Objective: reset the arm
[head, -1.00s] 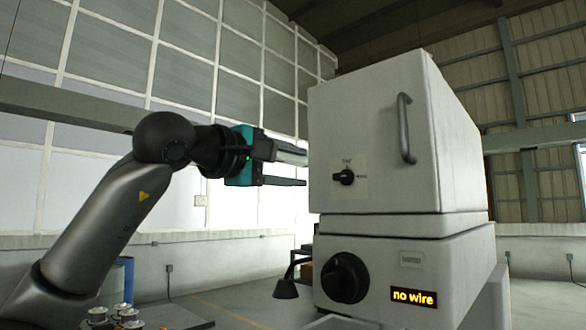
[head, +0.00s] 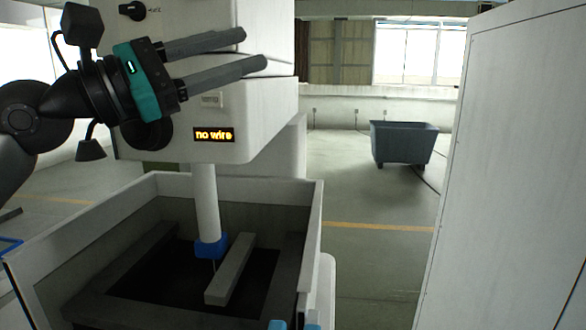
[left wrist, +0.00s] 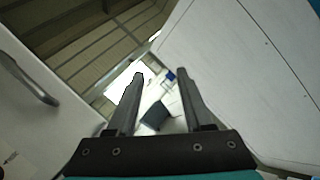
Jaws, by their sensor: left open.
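My left gripper (head: 255,49) is in the upper left of the head view, in front of the white machine head (head: 270,100). Its two grey fingers are apart, point right and hold nothing. In the left wrist view the open fingers (left wrist: 160,74) also have nothing between them. The machine's display (head: 213,134) reads "no wire". My left arm partly hides the machine's front. My right gripper does not show.
A white-walled tank (head: 312,215) stands below the machine head, with a white column (head: 205,200) reaching into it and a grey bar (head: 230,270) inside. A large white panel (head: 515,170) fills the right side. A dark cart (head: 403,145) stands on open floor behind.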

